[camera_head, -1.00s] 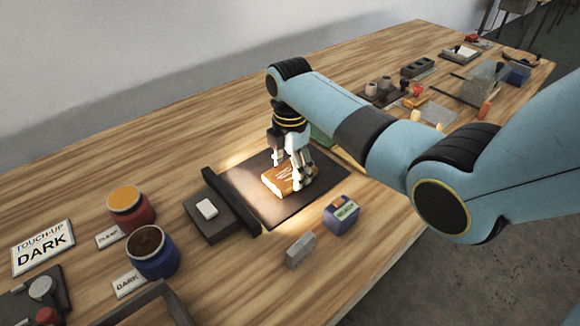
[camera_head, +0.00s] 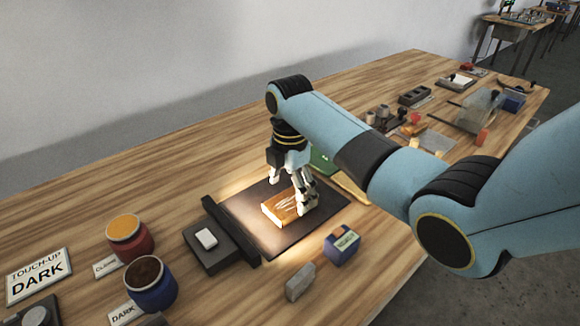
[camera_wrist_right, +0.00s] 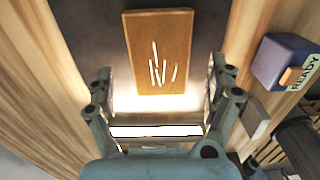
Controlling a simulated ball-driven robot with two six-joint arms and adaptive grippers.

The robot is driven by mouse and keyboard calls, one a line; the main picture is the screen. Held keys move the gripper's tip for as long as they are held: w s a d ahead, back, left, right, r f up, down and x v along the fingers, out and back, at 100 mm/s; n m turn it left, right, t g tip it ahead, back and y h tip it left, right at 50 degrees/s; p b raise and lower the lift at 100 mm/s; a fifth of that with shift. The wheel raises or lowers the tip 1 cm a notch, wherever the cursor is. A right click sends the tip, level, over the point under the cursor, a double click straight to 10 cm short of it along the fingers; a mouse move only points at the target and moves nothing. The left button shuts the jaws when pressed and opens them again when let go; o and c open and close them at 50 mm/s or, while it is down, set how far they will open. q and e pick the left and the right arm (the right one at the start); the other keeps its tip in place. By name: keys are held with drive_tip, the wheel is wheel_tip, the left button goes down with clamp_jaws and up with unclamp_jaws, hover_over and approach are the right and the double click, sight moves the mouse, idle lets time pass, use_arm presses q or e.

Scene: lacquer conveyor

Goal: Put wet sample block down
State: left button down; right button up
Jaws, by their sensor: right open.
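The wet sample block, orange-brown with pale scratch marks on top (camera_head: 283,208), lies flat on a dark mat (camera_head: 262,235) under a bright light. It also shows in the right wrist view (camera_wrist_right: 158,45). My right gripper (camera_head: 293,195) is low over the block's right end, pointing down. In the wrist view its two fingers (camera_wrist_right: 160,88) stand apart, one to each side of the block's near end, with visible gaps. It is open and holds nothing. My left gripper is not in view.
A dark bar (camera_head: 231,232) edges the mat's left side. Beside it is a grey box with a white button (camera_head: 206,239). A blue block (camera_head: 342,246) and grey block (camera_head: 300,282) stand in front.

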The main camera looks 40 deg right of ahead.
sight(290, 201)
wheel_tip(290, 201, up, 10)
drive_tip(key=shift+f, duration=0.25)
idle(0.5)
